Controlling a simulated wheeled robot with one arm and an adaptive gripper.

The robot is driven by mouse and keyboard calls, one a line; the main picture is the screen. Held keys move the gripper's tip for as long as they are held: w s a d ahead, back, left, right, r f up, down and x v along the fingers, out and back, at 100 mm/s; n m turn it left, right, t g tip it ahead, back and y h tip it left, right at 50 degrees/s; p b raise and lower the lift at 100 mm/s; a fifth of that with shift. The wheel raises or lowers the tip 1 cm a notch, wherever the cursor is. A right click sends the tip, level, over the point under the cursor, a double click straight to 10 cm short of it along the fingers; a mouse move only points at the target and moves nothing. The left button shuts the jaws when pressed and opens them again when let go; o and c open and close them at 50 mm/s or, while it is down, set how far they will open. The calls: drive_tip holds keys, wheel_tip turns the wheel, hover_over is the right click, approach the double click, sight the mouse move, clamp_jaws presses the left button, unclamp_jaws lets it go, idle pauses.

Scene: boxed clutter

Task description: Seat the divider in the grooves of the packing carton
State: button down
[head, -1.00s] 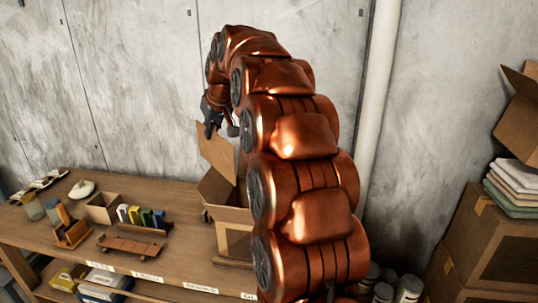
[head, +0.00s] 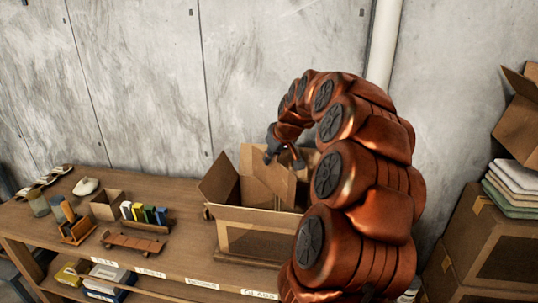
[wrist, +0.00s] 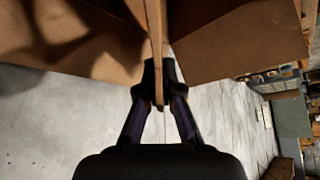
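The packing carton (head: 232,238) stands open on the bench with its flaps up; part of it is hidden behind my arm. The divider (head: 262,184) is a tan cardboard panel. It stands upright at the carton's opening, and its lower part is hidden behind the carton's front wall. My gripper (head: 283,160) is above the carton, at the divider's top edge. In the wrist view, my gripper (wrist: 158,72) is shut on the divider (wrist: 157,28), seen edge-on, with brown cardboard on both sides. The grooves are not visible, so I cannot tell whether the divider sits in them.
On the bench left of the carton are a small open box (head: 107,205), several coloured upright items (head: 143,213), a wooden tray (head: 132,243) and jars. A concrete wall is behind. Stacked boxes (head: 490,240) stand at the right.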

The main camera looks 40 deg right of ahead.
sight(271, 171)
drive_tip(key=shift+f, duration=1.75)
drive_tip(key=shift+s+a+f+b, duration=0.1)
drive_tip(key=shift+s+f+b, duration=0.2)
drive_tip(key=shift+b, duration=0.4)
drive_tip(key=shift+f, duration=0.25)
wheel_tip(271, 171, down, 15)
drive_tip(key=b, duration=1)
drive_tip(key=c, duration=1.2)
unclamp_jaws()
drive_tip(key=shift+c, duration=0.2)
idle(1.3)
drive_tip(key=shift+r, duration=0.1)
idle(0.4)
